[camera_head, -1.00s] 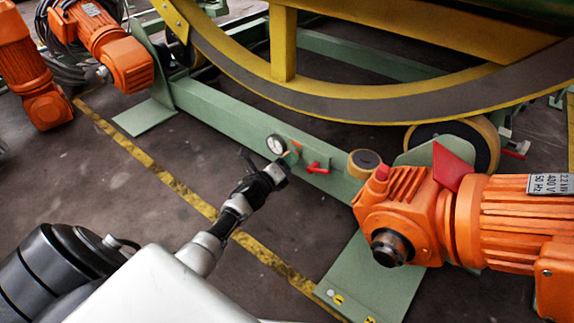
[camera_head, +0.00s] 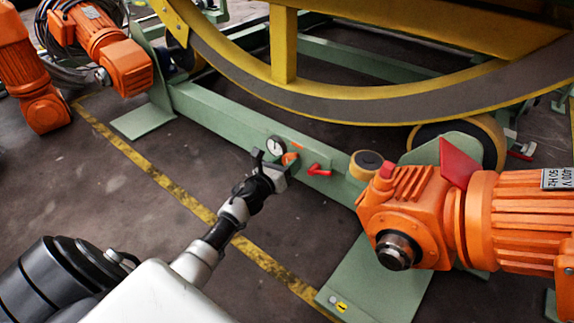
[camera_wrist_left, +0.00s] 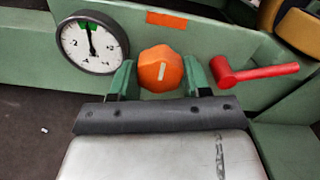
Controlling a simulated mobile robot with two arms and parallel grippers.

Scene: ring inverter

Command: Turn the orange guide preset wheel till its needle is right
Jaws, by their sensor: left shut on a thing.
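The orange guide preset wheel (camera_wrist_left: 161,68) sits on the green beam, with a pale mark on its face; a bit of it shows in the head view (camera_head: 290,158). My left gripper (camera_wrist_left: 160,76) has one finger on each side of the wheel and is shut on it; in the head view the gripper (camera_head: 279,166) is at the beam. The round white gauge (camera_wrist_left: 92,42) is left of the wheel and also shows in the head view (camera_head: 275,146). Its black needle points nearly straight up, at the green mark on top of the dial. My right gripper is not in view.
A red lever (camera_wrist_left: 255,72) sticks out of the beam just right of the wheel. An orange motor (camera_head: 430,215) stands to the right, and the big yellow ring (camera_head: 340,100) is behind the beam. The floor in front is clear.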

